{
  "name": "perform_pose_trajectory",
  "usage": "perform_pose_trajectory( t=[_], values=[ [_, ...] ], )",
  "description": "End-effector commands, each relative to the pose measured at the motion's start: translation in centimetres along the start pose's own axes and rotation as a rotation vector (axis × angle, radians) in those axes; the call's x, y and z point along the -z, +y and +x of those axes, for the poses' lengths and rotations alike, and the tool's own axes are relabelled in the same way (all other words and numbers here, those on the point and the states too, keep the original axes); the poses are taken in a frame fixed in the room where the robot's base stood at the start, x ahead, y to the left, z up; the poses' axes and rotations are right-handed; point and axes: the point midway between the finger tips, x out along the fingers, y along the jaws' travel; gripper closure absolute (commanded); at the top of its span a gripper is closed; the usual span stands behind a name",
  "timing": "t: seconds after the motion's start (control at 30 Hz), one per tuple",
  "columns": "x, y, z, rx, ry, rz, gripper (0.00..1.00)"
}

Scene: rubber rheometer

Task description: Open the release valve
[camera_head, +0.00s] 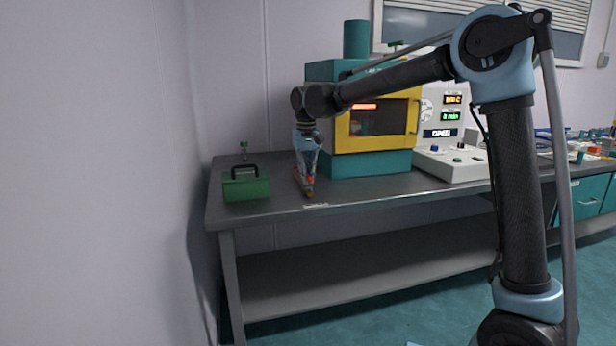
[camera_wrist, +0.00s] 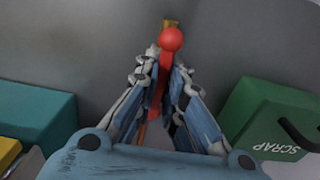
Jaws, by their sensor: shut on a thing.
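The release valve's red lever (camera_wrist: 165,72), with a red ball at its end, shows between my fingers in the wrist view. A small brass-coloured part shows just beyond the ball. In the head view a bit of red (camera_head: 310,181) shows at my fingertips, just above the table top. My gripper (camera_head: 304,190) points down at the table, left of the yellow-framed machine. In the wrist view my gripper (camera_wrist: 166,95) has its two fingers closed in around the red lever. The lower part of the valve is hidden by the fingers.
A green SCRAP box (camera_head: 247,186) with a black handle stands left of my gripper; it also shows in the wrist view (camera_wrist: 262,122). The teal and yellow machine (camera_head: 370,163) stands right of it. A control console (camera_head: 455,165) is farther right. The grey table (camera_head: 385,192) has bare room in front.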

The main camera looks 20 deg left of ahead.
Motion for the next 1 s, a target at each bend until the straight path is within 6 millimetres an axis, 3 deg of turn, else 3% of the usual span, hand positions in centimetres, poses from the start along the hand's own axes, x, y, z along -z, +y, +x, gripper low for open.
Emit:
perform_pose_trajectory(
  t=[0.3, 0.4, 0.43, 0.8, 1.0],
  values=[
    [0.0, 0.2, 0.0, -0.003, -0.001, -0.014, 1.00],
    [0.0, 0.2, 0.0, -0.003, -0.001, -0.014, 0.73],
    [0.0, 0.2, 0.0, -0.002, -0.001, -0.014, 0.70],
    [0.0, 0.1, -0.2, -0.001, 0.000, -0.014, 0.70],
    [0.0, 0.1, -2.4, -0.001, -0.001, -0.014, 0.70]
  ],
)
